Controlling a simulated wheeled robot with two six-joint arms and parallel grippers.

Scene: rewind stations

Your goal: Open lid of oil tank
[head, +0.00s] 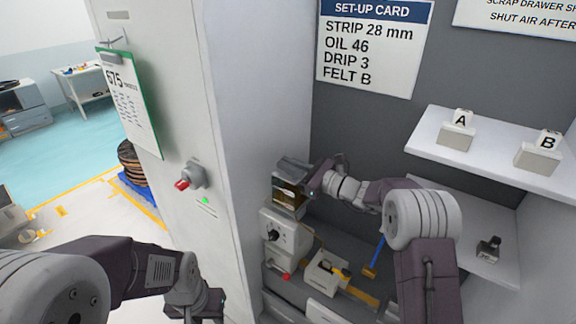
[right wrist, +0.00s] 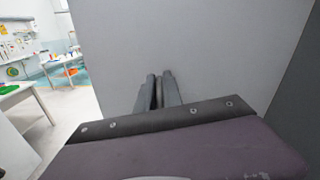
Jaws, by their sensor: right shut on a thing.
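The oil tank (head: 287,198) is a small clear box with amber oil, standing on a grey machine unit left of my right arm. Its grey lid (head: 292,168) shows at the top of the tank; I cannot tell how far it is raised. My right gripper (head: 320,178) is at the tank's right side, against the lid's edge, and is shut on it. In the right wrist view the fingers (right wrist: 157,88) are close together before a plain grey wall, and the held part is hidden. My left gripper (head: 205,306) is low in the head view, its fingers unclear.
A white cabinet wall (head: 170,90) with a red-knobbed switch (head: 189,177) stands left of the tank. Below are a unit with a black knob (head: 273,235), a small box (head: 327,272) and a blue-handled brush (head: 374,260). A shelf (head: 480,150) with blocks A and B is at right.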

